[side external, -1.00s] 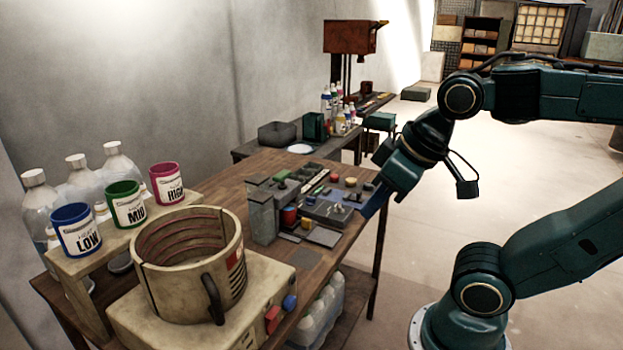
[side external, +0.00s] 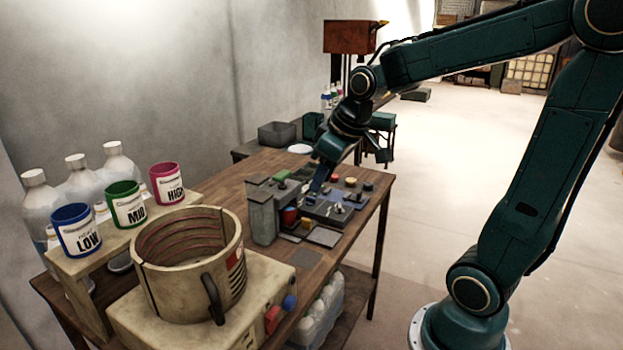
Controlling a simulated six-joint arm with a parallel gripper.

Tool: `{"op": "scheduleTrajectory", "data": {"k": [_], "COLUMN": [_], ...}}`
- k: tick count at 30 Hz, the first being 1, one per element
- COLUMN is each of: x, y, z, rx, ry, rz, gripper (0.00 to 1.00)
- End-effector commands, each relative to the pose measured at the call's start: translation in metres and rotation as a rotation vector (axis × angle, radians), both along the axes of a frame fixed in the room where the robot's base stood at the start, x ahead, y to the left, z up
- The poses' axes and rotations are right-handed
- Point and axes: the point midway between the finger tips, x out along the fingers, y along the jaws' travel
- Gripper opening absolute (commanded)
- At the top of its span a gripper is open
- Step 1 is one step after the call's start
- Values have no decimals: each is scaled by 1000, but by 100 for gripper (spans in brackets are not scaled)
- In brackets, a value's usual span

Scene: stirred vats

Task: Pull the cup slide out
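The grey dispensing machine (side external: 262,218) stands on the wooden table, with several coloured buttons and knobs on its panel. A small red cup (side external: 289,215) sits in a recess at its front. A flat grey plate (side external: 323,237) lies at the front of the machine; I cannot tell whether it is the cup slide. My gripper (side external: 316,189) points down over the machine's panel, behind and to the right of the red cup. Its fingers are small and partly lost against the panel, so I cannot tell their opening or any contact.
A large beige vat (side external: 190,265) with a dark handle stands in front on its base. Blue LOW (side external: 76,230), green MID (side external: 126,204) and pink HIGH (side external: 167,184) cups stand on a shelf at left, with clear bottles behind. Bare table (side external: 215,190) lies left of the machine.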

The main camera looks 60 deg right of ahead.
Motion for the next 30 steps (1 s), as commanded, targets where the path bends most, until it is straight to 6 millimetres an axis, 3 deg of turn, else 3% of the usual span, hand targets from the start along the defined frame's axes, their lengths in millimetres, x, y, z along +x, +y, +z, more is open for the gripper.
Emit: {"op": "scheduleTrajectory", "data": {"k": [9, 18, 24, 30], "x": [44, 67, 71, 72], "y": [-67, -132, -155, -159], "z": [-39, -85, -102, -105], "rx": [15, 36, 42, 43], "ry": [25, 27, 21, 20], "rz": [-9, -16, -18, -17], "gripper": [32, 32, 32, 32]}}
